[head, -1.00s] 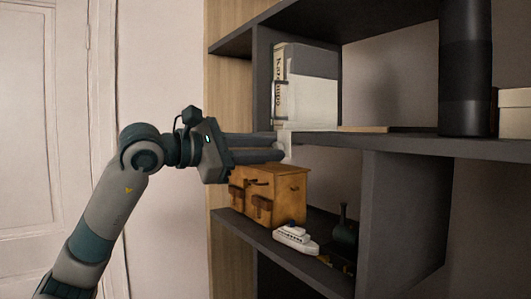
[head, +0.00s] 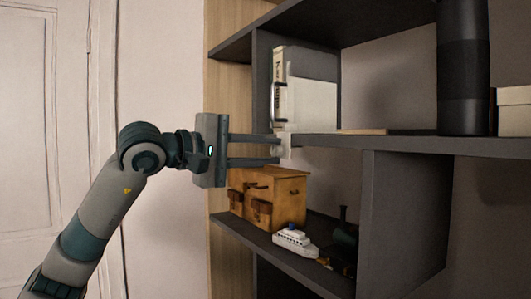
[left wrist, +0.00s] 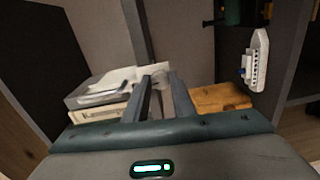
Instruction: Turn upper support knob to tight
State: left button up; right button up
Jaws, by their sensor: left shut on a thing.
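A small pale knob-like piece (head: 285,149) sits at the left end of the middle shelf's front edge. I take it for the upper support knob; its markings are too small to read. My left gripper (head: 277,151) reaches in from the left, its two fingers one above the other, shut on this piece. In the left wrist view the fingertips (left wrist: 160,76) meet a pale piece (left wrist: 152,70), which the fingers partly hide. My right gripper is not in view.
A wooden box (head: 275,200), a toy ship (head: 295,241) and a dark toy (head: 344,240) sit on the shelf below. A dark cylinder (head: 463,70) stands at the right.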

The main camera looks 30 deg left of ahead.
pick_arm(q)
jog(key=shift+f+m, duration=0.1)
jog(key=shift+m, duration=0.5)
jog(key=o, duration=1.1)
jog(key=shift+c, duration=0.2)
jog(key=shift+s, duration=0.2)
